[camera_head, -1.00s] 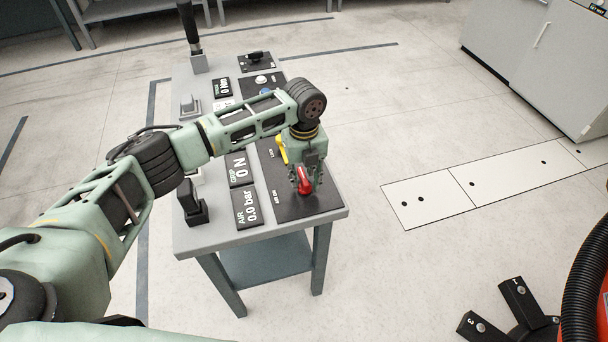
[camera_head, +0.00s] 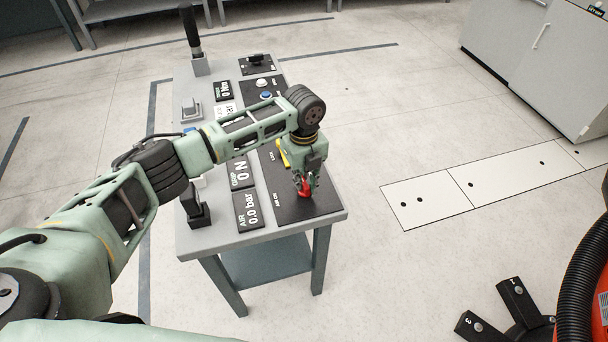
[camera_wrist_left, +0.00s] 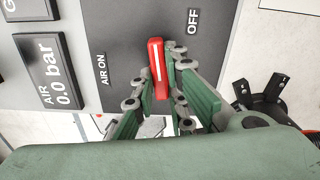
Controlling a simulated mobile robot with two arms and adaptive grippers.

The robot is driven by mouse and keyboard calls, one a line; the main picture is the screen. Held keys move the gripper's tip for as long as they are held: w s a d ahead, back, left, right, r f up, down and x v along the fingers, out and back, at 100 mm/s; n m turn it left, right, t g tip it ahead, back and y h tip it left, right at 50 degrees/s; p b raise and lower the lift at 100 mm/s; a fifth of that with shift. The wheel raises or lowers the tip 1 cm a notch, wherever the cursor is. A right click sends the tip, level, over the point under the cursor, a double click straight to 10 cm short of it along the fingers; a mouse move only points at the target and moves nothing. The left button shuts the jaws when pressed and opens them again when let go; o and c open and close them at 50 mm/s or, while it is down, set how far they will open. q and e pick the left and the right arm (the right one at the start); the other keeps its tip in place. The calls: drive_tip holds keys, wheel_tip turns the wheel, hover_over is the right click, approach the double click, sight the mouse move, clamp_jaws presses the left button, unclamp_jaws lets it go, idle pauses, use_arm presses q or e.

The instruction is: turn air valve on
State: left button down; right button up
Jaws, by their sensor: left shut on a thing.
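The air valve handle (camera_head: 304,188) is a red lever at the front end of the black panel on the bench. In the left wrist view the handle (camera_wrist_left: 157,66) has a white line and points roughly up the picture, between the "AIR ON" label (camera_wrist_left: 103,69) on the left and the "OFF" label (camera_wrist_left: 193,21) on the right. My left gripper (camera_head: 303,181) is over the panel, its fingers shut on the handle from both sides. In the left wrist view the gripper (camera_wrist_left: 159,84) hides part of the handle's near end. My right gripper is out of view.
The AIR display (camera_head: 247,210) reads 0.0 bar. A black joystick (camera_head: 194,207) stands at the bench's left edge, and a yellow lever (camera_head: 283,154) is close beside my left wrist.

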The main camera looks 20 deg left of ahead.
use_arm(q)
drive_tip(key=n+p, duration=0.4)
drive_tip(key=shift+s+r, duration=0.15)
drive_tip(key=shift+r, duration=0.1)
drive_tip(key=n+p, duration=0.4)
drive_tip(key=n, duration=0.2)
drive_tip(key=shift+s+a+p, duration=0.1)
drive_tip(key=shift+s+p, duration=0.05)
drive_tip(key=shift+p, duration=0.25)
drive_tip(key=n+p, duration=0.2)
drive_tip(key=n, duration=0.1)
drive_tip(key=shift+s+f, duration=0.1)
drive_tip(key=shift+f+n+p, duration=0.1)
drive_tip(key=shift+n+p, duration=0.7)
drive_tip(key=shift+n, duration=0.8)
drive_tip(key=c, duration=1.8)
unclamp_jaws()
drive_tip(key=shift+s, duration=0.1)
drive_tip(key=shift+o, duration=0.2)
